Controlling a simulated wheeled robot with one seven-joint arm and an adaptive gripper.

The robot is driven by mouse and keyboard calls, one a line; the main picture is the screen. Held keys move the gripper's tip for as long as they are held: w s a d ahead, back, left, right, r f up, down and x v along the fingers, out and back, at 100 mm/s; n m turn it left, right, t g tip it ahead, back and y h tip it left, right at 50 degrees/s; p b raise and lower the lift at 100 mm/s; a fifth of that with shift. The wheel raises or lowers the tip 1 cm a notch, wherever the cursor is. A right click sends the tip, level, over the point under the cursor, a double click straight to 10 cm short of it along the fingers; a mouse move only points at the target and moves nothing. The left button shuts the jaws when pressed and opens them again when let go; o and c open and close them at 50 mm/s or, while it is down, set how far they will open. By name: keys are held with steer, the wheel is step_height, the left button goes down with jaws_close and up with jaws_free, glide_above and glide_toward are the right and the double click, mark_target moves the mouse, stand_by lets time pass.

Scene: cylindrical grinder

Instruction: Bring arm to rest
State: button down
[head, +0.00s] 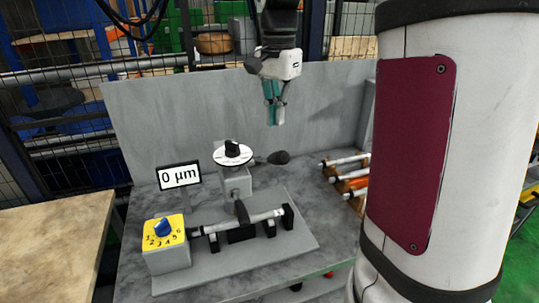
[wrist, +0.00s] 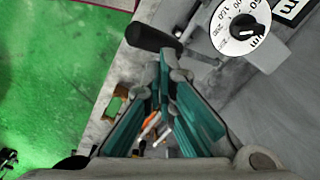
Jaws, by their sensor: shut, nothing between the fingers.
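My gripper (head: 275,115) hangs pointing down at the back of the grinder table, in front of the grey back panel. Its teal fingers are shut and empty. They also show in the wrist view (wrist: 163,95), tips close together. The gripper is above the grinder and apart from everything. My arm's white link with a dark red cover fills the right of the head view. The grinder (head: 240,258) stands on the table with a shaft (head: 240,224) lying across its supports.
A white dial (head: 232,153) with a black-handled lever (head: 278,158) stands behind the shaft. A display (head: 180,176) reads 0 µm. A yellow knob box (head: 164,231) is front left. Several shafts lie on a rack (head: 347,172) at the right. A wooden table (head: 45,245) is at the left.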

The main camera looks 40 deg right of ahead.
steer(key=shift+r, duration=0.3)
stand_by(0.4)
steer(key=s+a+f+n+t+b, duration=0.1)
steer(key=s+a+f+n+t, duration=0.1)
steer(key=s+a+n, duration=0.5)
steer(key=s+a+f+n+t+b, duration=0.1)
steer(key=s+a+f+n+t, duration=0.1)
steer(key=s+a+n, duration=0.6)
steer(key=shift+s+a+t, duration=0.4)
steer(key=shift+a+t, duration=0.15)
steer(key=shift+t, duration=0.25)
steer(key=shift+d, duration=0.1)
